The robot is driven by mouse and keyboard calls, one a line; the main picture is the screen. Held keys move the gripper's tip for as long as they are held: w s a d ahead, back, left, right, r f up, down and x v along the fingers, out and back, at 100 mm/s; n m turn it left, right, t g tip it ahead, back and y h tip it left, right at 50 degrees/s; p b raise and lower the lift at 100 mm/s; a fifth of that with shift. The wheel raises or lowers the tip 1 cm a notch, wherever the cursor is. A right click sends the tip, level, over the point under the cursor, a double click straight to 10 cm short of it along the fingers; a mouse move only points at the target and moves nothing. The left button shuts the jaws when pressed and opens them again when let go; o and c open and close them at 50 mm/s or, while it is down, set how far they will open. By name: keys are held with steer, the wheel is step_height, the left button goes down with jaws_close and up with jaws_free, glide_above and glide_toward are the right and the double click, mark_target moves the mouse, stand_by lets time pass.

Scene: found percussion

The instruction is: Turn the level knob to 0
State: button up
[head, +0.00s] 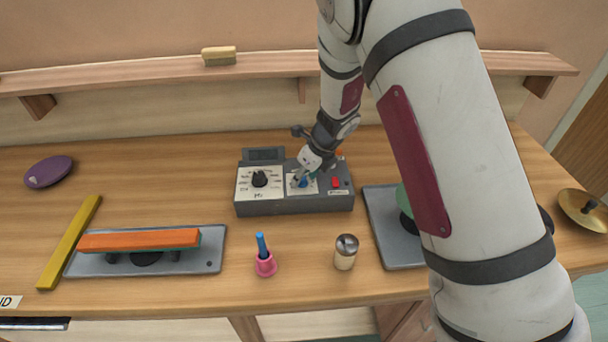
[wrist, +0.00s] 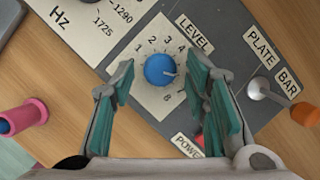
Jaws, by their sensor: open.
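The level knob (wrist: 158,68) is a round blue dial on a white panel marked LEVEL in the wrist view. Its pale pointer mark faces right in that view. Digits 1, 2, 3, 4 and 8 are legible around it; I cannot make out a 0. In the head view the blue knob (head: 304,184) is partly hidden by my gripper. My gripper (wrist: 160,75) is open, with a green-padded finger on each side of the knob and visible space between. It also shows over the control box in the head view (head: 303,176).
The grey control box (head: 290,207) also has a black Hz knob (head: 260,179) and a red power control (head: 336,183). A plate/bar switch (wrist: 258,88) and orange part (wrist: 305,114) lie right of the level panel. A pink holder (head: 265,265) and shaker (head: 346,252) stand in front.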

jaws_close()
stand_by(0.4)
